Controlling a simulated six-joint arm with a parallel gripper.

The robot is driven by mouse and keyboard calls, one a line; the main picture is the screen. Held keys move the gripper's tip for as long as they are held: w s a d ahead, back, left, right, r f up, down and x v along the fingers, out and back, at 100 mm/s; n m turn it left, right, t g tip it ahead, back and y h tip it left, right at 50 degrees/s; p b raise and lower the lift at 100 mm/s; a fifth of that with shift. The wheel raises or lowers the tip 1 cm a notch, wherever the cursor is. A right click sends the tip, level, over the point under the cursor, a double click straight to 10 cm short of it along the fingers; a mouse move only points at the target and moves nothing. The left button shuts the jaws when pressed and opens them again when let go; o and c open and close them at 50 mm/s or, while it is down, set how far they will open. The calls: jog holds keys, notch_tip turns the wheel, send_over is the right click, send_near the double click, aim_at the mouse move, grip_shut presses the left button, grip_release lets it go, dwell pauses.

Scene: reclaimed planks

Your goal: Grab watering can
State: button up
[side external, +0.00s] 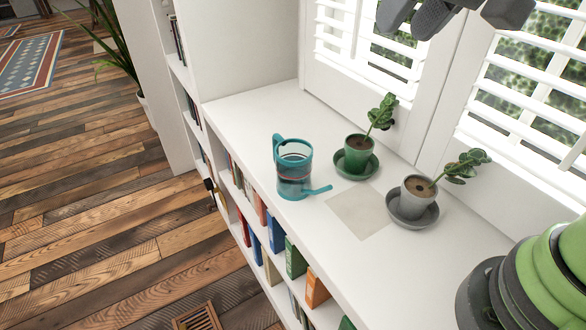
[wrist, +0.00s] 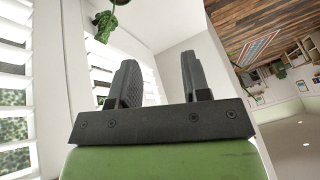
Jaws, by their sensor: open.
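A teal watering can (side external: 293,172) with a clear body, a handle and a spout stands upright on the white shelf top, left of the two potted plants in the side external view. The spout points to the right. My gripper (side external: 462,12) shows at the top edge of that view, high above the shelf and well apart from the can. In the wrist view my gripper (wrist: 160,85) has its two dark fingers apart with nothing between them. The can does not show clearly in the wrist view.
A green pot with a plant (side external: 358,152) and a grey pot with a plant (side external: 417,192) stand on saucers right of the can. A flat beige square (side external: 358,211) lies in front of them. Window shutters (side external: 365,45) rise behind. The shelf top (side external: 245,105) is clear left of the can.

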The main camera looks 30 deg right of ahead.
jog(key=w+a+f, duration=0.3)
jog(key=w+f, duration=0.1)
jog(key=w, duration=0.3)
jog(key=n+g+h, duration=0.1)
jog(key=h, duration=0.1)
send_near(276, 136)
jog(key=x, duration=0.5)
jog(key=shift+a+f, duration=0.15)
jog(key=shift+f, duration=0.15)
jog(key=shift+x, duration=2.7)
jog(key=shift+r, duration=0.1)
grip_shut()
